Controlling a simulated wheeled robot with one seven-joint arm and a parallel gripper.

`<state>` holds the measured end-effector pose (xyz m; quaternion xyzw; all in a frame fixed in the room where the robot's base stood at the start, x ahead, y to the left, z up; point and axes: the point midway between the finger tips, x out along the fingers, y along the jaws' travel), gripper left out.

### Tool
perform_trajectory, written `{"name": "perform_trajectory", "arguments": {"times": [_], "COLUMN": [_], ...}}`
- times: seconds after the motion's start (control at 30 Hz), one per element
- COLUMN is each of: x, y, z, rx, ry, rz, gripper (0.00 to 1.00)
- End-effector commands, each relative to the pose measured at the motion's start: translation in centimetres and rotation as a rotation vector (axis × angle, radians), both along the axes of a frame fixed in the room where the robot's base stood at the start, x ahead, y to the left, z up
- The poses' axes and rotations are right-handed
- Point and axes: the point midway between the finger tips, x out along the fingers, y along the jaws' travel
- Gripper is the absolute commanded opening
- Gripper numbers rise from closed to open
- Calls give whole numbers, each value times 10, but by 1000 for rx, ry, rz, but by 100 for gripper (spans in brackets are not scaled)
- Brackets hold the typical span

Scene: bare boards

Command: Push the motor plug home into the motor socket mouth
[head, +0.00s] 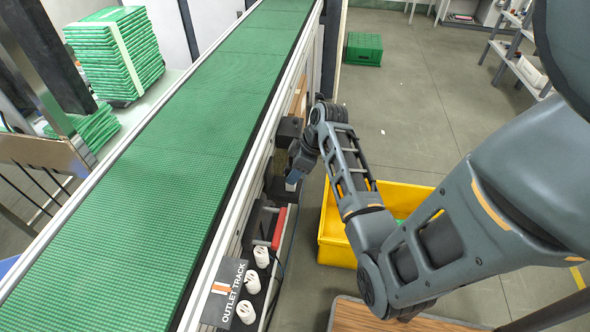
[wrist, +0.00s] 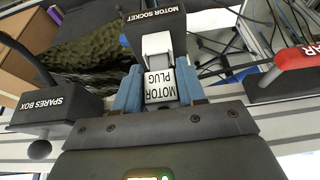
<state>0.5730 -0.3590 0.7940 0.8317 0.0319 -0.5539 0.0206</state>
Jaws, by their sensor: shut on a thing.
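The motor plug (wrist: 160,88) is a white block with a black label, seen in the wrist view between the two blue fingers of my gripper (wrist: 158,84). My gripper is shut on it. The plug's pale grey nose points at the motor socket (wrist: 133,38), a black labelled box just ahead. The nose overlaps the socket's face in this view; I cannot tell how deep it sits in the mouth, which is hidden. In the head view my gripper (head: 298,166) is low beside the conveyor, and the plug cannot be made out clearly there.
A black spares box (wrist: 60,105) stands left of my gripper and a red-topped part (wrist: 298,58) right. Dark cables hang behind. In the head view, a green conveyor (head: 150,190) runs along the left, white outlets (head: 254,283) sit nearer, and a yellow crate (head: 333,235) stands right.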

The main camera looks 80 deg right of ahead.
Motion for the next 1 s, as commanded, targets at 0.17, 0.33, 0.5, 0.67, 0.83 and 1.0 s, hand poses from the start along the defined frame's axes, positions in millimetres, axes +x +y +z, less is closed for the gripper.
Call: {"name": "perform_trajectory", "arguments": {"times": [0.17,0.33,0.5,0.67,0.83,1.0], "x": [0,0,0,0,0,0], "y": [0,0,0,0,0,0], "z": [-5,-9,-12,-16,-20,-18], "rx": [1,0,0,0,-1,-1], "ry": [0,0,0,0,0,-1], "rz": [0,0,0,0,0,0], "gripper": [10,10,10,10,10,56]}}
